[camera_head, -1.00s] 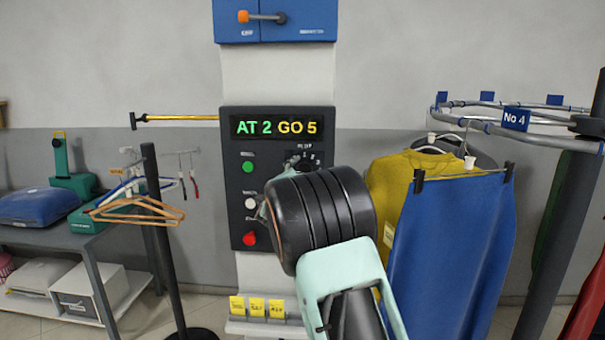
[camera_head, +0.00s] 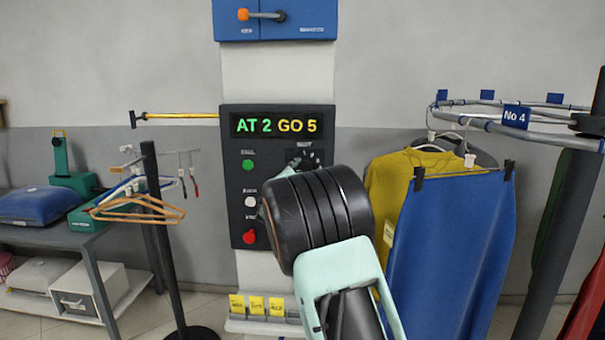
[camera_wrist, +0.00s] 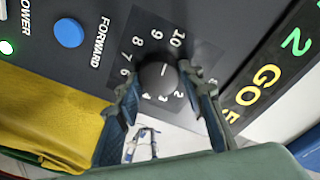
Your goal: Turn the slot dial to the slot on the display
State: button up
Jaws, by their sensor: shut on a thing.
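The slot dial (camera_wrist: 157,82) is a dark round knob with a short white mark, ringed by white numbers on the black panel. In the wrist view, the fingers of my gripper (camera_wrist: 158,76) stand on both sides of the dial, shut on it. The mark points toward the upper numbers, near 9 and 10 in that tilted view; I cannot tell the exact slot. The display (camera_head: 277,124) reads "AT 2 GO 5", and part of it shows in the wrist view (camera_wrist: 270,80). In the head view my wrist hides most of the dial.
The panel has green (camera_head: 248,165), white (camera_head: 250,201) and red (camera_head: 249,237) round parts, and a blue FORWARD button (camera_wrist: 68,32). Yellow (camera_head: 387,190) and blue (camera_head: 445,245) garments hang close to my arm's right. A hanger stand (camera_head: 160,230) is left.

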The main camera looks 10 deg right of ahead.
jog(key=n+y+b, duration=0.1)
jog(key=n+b, duration=0.2)
jog(key=n, duration=0.7)
jog(key=n+t+y+b, duration=0.1)
jog(key=n+b, duration=0.3)
jog(key=n, duration=0.6)
jog(key=n+y+b, duration=0.1)
jog(key=n+b, duration=0.2)
jog(key=n, duration=0.8)
jog(key=shift+s+d+f+t+y+b, duration=0.1)
jog(key=shift+d+f+t+y+b, duration=0.05)
jog(key=shift+d+t+y+b, duration=0.2)
jog(key=shift+a+n, duration=0.1)
jog(key=shift+n, duration=0.2)
jog(key=o, duration=1.2)
jog(key=shift+c, duration=0.2)
